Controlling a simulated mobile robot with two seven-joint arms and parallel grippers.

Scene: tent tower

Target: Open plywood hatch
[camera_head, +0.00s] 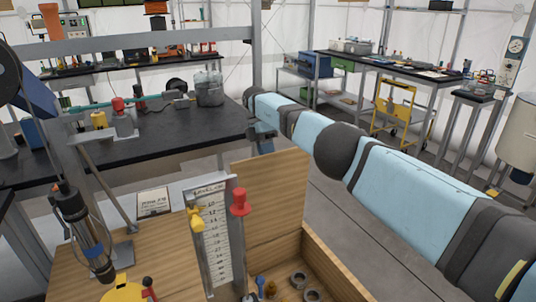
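A plywood panel (283,190) stands upright along the back of a plywood compartment (335,268), in the lower middle of the head view. I cannot tell whether this panel is the hatch. My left gripper is not in view.
A level gauge board (215,238) with a red knob (240,202) and a yellow knob stands left of the compartment. A black workbench (170,140) with tools lies behind. Grey floor is free beyond.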

